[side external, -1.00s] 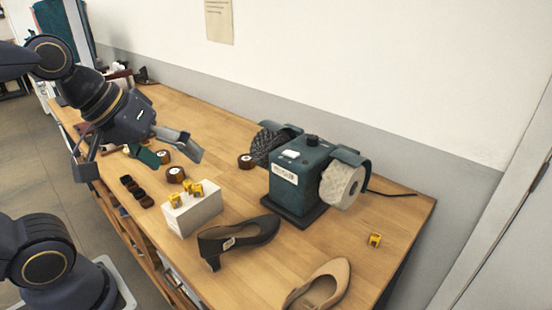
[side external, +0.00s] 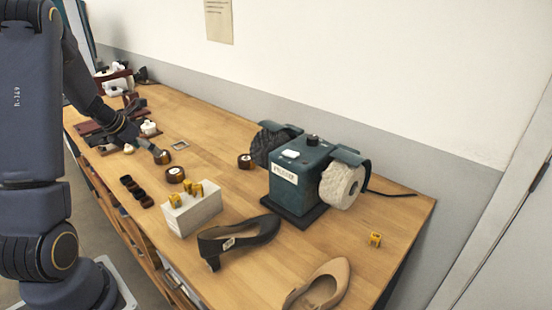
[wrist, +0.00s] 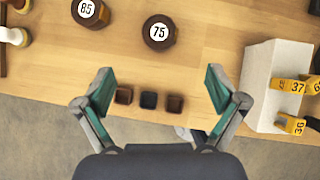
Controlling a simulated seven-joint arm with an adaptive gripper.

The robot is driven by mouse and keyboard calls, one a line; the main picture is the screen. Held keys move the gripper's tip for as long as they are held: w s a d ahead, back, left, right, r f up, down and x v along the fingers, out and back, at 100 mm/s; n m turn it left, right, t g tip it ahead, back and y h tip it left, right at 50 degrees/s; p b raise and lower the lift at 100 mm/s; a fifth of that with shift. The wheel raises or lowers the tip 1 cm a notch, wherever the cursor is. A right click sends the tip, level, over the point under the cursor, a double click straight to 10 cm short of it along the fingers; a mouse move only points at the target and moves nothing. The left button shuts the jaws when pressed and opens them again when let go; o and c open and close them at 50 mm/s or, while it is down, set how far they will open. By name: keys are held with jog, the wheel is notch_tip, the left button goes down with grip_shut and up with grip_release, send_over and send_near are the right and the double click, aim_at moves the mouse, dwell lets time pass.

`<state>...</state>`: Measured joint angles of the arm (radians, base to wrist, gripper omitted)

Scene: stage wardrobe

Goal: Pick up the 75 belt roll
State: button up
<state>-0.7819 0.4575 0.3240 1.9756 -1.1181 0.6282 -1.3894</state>
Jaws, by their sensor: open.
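The 75 belt roll (wrist: 159,32) is a dark brown coil with a white label reading 75, lying flat on the wooden table, in the upper middle of the wrist view. In the side view it appears to be the roll (side external: 175,174) behind the white block; its number is not legible there. My gripper (wrist: 161,88) is open and empty, its two green-padded fingers wide apart. The 75 roll lies beyond the fingertips, between their lines, not touched. In the side view my gripper (side external: 150,147) is low at the table's left part, partly hidden.
The 85 roll (wrist: 90,12) lies left of the 75 roll. A white block (wrist: 272,80) with yellow number tags stands at right. A grinder (side external: 300,175) and shoes (side external: 238,238) are farther along.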

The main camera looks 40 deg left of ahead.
send_near(174, 171)
jog(key=x, duration=0.4)
jog(key=shift+w+d+f, duration=0.1)
jog(key=shift+w+f, duration=0.05)
jog(key=shift+w, duration=0.35)
jog(key=shift+s+x, duration=0.15)
jog(key=shift+x, duration=1.2)
jog(key=shift+s+x, duration=0.15)
jog(key=shift+x, duration=1.25)
jog(key=shift+f, duration=0.1)
jog(key=c, duration=1.3)
